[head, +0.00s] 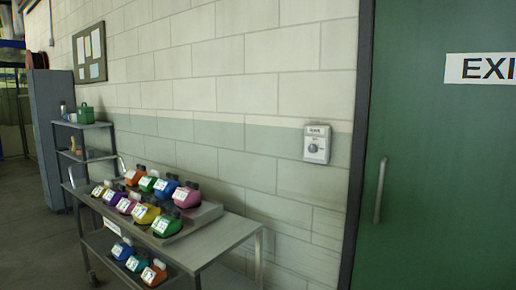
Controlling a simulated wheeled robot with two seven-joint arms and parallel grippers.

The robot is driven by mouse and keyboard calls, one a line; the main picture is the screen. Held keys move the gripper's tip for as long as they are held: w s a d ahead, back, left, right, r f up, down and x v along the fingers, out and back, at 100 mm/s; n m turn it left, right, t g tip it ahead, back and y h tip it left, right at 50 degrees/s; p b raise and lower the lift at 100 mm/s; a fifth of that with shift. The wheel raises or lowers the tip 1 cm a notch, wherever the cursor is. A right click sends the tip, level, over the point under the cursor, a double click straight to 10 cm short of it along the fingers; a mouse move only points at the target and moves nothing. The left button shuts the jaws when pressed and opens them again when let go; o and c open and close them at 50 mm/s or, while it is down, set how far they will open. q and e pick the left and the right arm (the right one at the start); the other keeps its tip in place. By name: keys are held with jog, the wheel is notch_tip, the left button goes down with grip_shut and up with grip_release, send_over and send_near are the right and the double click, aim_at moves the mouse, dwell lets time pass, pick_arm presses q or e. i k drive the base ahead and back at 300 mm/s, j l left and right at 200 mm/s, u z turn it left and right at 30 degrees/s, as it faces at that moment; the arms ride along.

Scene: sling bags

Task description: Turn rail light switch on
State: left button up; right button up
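The light switch (317,144) is a small pale box on the block wall, left of the green door. It has a label along its top and a round grey knob on its front. The label is too small to read for certain, and I cannot tell which position the knob is in. Neither of my grippers shows in the head view.
A metal cart (215,240) with several coloured bags on two levels stands along the wall, below and left of the switch. A green door (440,170) with a handle (380,190) and an EXIT sign (482,68) is right. A shelf (85,126) stands farther left.

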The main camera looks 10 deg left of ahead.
aim_at(312, 148)
jog(key=i+l+u, duration=0.1)
jog(key=l+u, duration=0.3)
jog(key=l, duration=0.3)
jog(key=l+u, duration=0.4)
jog(key=l, duration=0.35)
jog(key=l+u, duration=0.35)
jog(key=l, duration=0.35)
jog(key=k+l, duration=0.1)
jog(key=l, duration=0.85)
jog(key=k+l+u, duration=0.1)
jog(key=l, duration=0.35)
jog(key=k+l, duration=0.15)
jog(key=l, duration=0.35)
jog(key=j, duration=0.4)
jog(key=i+j+z, duration=0.1)
jog(key=j, duration=0.35)
jog(key=i+j+z, duration=0.1)
jog(key=j, duration=0.35)
jog(key=i+j+z, duration=0.15)
jog(key=j, duration=0.35)
jog(key=i+j+z, duration=0.1)
jog(key=j, duration=0.35)
